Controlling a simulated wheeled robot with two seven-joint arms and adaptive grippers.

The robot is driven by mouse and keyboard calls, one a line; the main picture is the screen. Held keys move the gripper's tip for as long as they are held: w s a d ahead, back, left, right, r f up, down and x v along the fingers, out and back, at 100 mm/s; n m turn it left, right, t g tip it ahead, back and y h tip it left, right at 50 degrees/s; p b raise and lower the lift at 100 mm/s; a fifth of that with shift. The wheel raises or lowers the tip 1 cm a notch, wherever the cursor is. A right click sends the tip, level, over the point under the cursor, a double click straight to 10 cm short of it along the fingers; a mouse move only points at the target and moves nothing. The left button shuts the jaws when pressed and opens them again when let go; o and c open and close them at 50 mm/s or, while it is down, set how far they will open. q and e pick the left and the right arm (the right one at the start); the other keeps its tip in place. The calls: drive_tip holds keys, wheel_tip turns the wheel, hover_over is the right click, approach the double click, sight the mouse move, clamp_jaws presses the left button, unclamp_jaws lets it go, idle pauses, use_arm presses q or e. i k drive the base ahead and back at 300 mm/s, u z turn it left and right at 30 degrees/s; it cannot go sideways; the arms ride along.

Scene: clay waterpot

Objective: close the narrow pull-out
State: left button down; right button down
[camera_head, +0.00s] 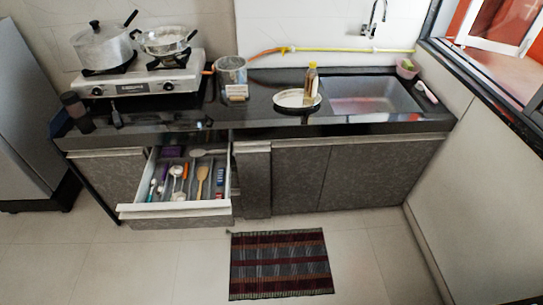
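The narrow pull-out (254,184) is a tall, slim, dark grey patterned front under the black counter, between the wide open drawer and the wider cupboard doors. A light strip runs along its top edge. It appears to stand a little forward of the doors on its right, but how far is hard to tell. Its inside is not visible. Neither of my grippers is in view.
A wide drawer (175,209) of utensils stands far out left of the pull-out. A striped mat (281,264) lies on the floor in front. The counter (225,116) holds a stove (140,78), a metal pot, a plate with a bottle, and a sink. Floor right of the mat is clear.

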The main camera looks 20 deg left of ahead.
sight(253, 158)
drive_tip(key=z, duration=0.05)
drive_tip(key=i, duration=0.65)
drive_tip(key=u, duration=0.8)
drive_tip(key=i, duration=0.4)
drive_tip(key=u, duration=0.45)
